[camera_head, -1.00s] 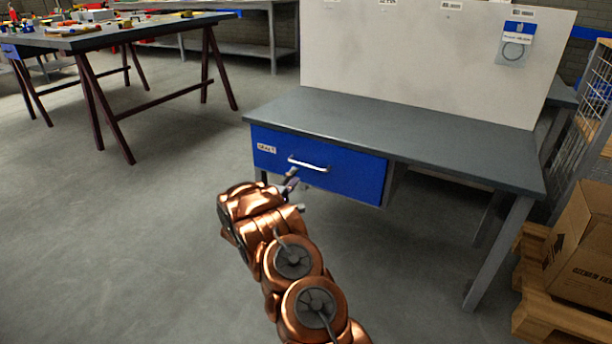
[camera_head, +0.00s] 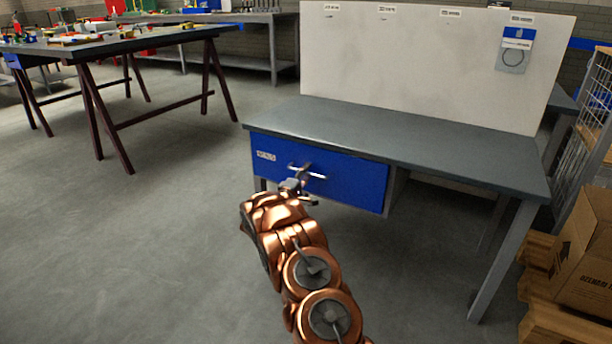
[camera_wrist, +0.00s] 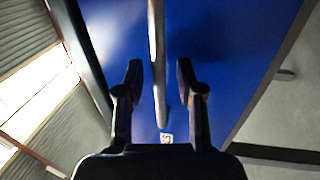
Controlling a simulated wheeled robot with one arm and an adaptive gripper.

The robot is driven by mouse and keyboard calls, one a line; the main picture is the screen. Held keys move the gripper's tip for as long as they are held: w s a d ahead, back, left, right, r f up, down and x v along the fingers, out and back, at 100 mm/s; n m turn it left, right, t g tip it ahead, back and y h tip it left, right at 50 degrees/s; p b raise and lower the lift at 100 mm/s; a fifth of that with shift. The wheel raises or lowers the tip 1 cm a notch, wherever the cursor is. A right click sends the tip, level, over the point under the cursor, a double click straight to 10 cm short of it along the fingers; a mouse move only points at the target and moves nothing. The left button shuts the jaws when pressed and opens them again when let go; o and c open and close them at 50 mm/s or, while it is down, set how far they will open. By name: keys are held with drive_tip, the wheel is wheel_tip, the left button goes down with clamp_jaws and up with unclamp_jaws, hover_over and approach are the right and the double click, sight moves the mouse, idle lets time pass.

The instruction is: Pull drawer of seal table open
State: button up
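The seal table (camera_head: 400,150) has a grey top and a white back panel. Its blue drawer (camera_head: 345,182) hangs under the left part of the top and looks closed. The drawer has a silver bar handle (camera_head: 308,171) and a white label at its left. My gripper (camera_head: 300,184) is right in front of the handle. In the wrist view, my gripper (camera_wrist: 160,75) has its two dark fingers apart, with the handle (camera_wrist: 157,60) running between them. Clear gaps show on both sides, and I cannot see contact.
Another table (camera_head: 110,42) with dark trestle legs and several small items stands at the left. Cardboard boxes (camera_head: 590,255) on a pallet are at the right. The floor in front of and left of the drawer is clear.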

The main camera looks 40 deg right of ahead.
clamp_jaws()
idle(0.7)
